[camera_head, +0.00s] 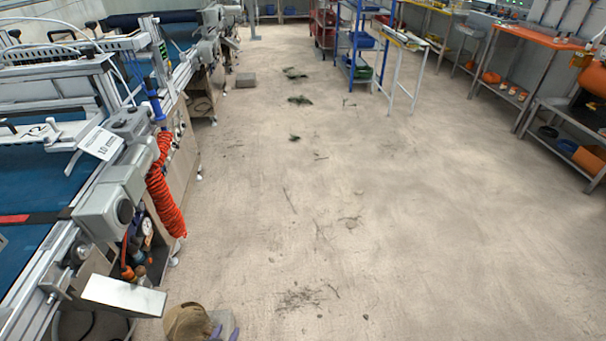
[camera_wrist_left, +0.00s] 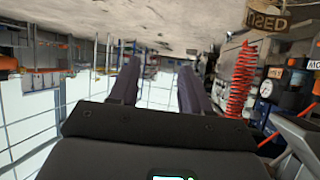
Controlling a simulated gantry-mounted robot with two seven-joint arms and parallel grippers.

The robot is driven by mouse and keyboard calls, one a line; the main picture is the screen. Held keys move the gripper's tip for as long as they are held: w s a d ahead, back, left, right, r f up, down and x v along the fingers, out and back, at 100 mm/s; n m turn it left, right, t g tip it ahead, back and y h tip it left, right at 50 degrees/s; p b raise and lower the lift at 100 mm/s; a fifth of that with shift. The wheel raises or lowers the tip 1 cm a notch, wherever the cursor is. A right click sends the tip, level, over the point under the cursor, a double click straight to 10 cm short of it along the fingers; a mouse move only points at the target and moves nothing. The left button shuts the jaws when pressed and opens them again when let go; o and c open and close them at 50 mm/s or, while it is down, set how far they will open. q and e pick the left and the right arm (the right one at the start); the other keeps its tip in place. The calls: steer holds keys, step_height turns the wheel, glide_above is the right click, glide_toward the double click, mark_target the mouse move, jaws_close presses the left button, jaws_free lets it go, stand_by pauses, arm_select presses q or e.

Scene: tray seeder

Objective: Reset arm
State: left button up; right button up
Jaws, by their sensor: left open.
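The rest of the left arm is out of the head view. My right gripper is in neither view.
The tray seeder line (camera_head: 100,205) with a coiled red hose (camera_head: 165,190) runs along the left. The brown object (camera_head: 184,324) lies at bottom left. A blue shelf rack (camera_head: 357,45) and an orange-topped bench (camera_head: 540,37) stand farther back. The middle floor is open, with scattered debris.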

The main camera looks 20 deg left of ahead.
arm_select(q)
steer(key=s+d+r+m+g+h+p, duration=0.1)
steer(key=d+r+g+p, duration=0.2)
steer(key=r, duration=0.5)
steer(key=s+d+r+p, duration=0.2)
steer(key=d+r+p, duration=0.15)
steer(key=r, duration=0.35)
steer(key=s+d+r+m+g+h+p, duration=0.15)
steer(key=r+p, duration=0.25)
steer(key=r, duration=0.4)
steer(key=s+d+r+m+g+p, duration=0.1)
steer(key=s+d+r+g+p, duration=0.25)
steer(key=r, duration=0.65)
steer(key=s+d+r+m+g+p, duration=0.1)
steer(key=s+d+r+p, duration=0.1)
steer(key=s+r+p, duration=0.6)
step_height(320, 180, up, 38)
steer(key=w+p, duration=0.1)
steer(key=p, duration=3.3)
steer(key=shift+w, duration=0.15)
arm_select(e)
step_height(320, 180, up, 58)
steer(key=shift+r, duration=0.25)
arm_select(q)
steer(key=shift+n, duration=0.25)
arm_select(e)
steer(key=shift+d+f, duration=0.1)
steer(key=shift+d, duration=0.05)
